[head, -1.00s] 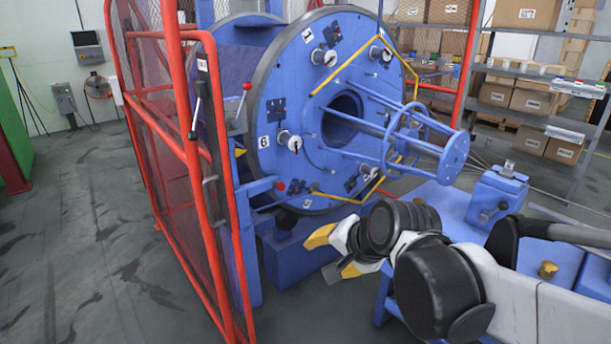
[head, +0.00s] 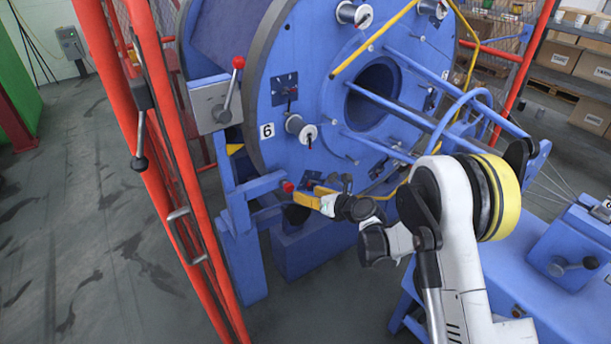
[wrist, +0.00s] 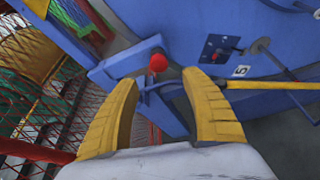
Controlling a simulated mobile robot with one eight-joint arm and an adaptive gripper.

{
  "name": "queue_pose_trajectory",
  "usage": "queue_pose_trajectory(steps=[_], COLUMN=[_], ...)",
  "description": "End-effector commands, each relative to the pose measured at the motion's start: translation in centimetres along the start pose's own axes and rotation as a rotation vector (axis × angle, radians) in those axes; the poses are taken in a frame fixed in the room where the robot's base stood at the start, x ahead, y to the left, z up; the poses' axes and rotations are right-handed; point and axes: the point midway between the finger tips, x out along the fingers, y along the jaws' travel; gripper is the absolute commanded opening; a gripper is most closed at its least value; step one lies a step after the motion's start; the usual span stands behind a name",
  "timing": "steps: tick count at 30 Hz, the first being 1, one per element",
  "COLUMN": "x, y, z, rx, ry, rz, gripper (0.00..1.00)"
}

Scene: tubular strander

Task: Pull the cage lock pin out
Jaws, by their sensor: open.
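The cage lock pin shows as a red ball knob (head: 287,187) at the end of a blue bracket arm, low at the left edge of the big blue disc (head: 330,90). In the wrist view the red knob (wrist: 157,62) sits between and just beyond my two yellow fingertips. My gripper (head: 307,193) is just right of the knob in the head view. In the wrist view my gripper (wrist: 160,80) is open, with a finger on each side of the knob's line and no visible contact. The pin's shank is not clearly visible.
A red guard frame (head: 165,150) stands on the left. A lever with another red knob (head: 238,62) is on a grey box above. A spool (head: 300,128) and yellow bar (head: 370,45) project from the disc. Open floor (head: 70,230) lies left.

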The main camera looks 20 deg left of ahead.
Motion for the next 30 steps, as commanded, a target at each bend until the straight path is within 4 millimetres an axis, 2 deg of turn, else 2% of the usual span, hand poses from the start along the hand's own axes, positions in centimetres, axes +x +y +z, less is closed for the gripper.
queue_pose_trajectory(steps=[5, 12, 18, 23, 30], x=[2.1, 6.9, 9.9, 10.8, 10.8], y=[0.1, 0.0, 0.1, 0.1, 0.1], z=[-0.4, -0.5, -0.3, -0.2, -0.1], rx=[0.012, 0.009, 0.009, 0.008, 0.008], ry=[-0.001, 0.000, -0.001, -0.001, -0.001], rz=[0.005, 0.004, 0.003, 0.002, 0.002], gripper=[0.55, 0.55, 0.55, 0.55, 0.55])
